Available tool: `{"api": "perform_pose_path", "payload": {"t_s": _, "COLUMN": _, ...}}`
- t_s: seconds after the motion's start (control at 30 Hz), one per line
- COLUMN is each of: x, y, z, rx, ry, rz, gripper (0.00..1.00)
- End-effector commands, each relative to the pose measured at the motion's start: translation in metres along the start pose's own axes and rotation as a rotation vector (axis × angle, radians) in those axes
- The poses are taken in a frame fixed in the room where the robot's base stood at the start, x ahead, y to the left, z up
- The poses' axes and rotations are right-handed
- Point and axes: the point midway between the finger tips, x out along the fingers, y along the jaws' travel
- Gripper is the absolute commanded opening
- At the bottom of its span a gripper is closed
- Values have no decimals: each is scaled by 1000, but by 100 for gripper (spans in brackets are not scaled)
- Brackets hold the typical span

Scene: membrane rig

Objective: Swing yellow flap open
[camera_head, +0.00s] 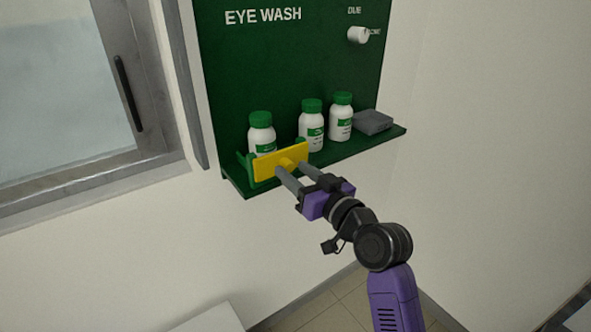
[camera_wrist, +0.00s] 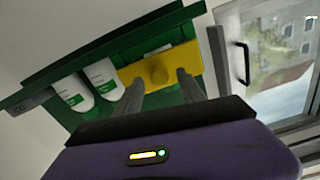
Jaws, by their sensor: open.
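I cannot tell whether the fingers touch the flap.
Two more white bottles with green caps (camera_head: 312,125) (camera_head: 341,117) and a grey block (camera_head: 373,122) stand on the green shelf (camera_head: 360,146). A white dial (camera_head: 358,35) sits on the board above. A window (camera_head: 65,90) is at left. Below the shelf is bare wall.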

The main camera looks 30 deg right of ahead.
Motion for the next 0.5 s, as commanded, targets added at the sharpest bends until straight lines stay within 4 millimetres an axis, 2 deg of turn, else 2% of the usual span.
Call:
{"api": "perform_pose_path", "payload": {"t_s": 0.3, "x": 2, "y": 0, "z": 0, "rx": 0, "ry": 0, "rz": 0, "gripper": 45}}
{"api": "perform_pose_path", "payload": {"t_s": 0.5, "x": 2, "y": 0, "z": 0, "rx": 0, "ry": 1, "rz": 0, "gripper": 6}}
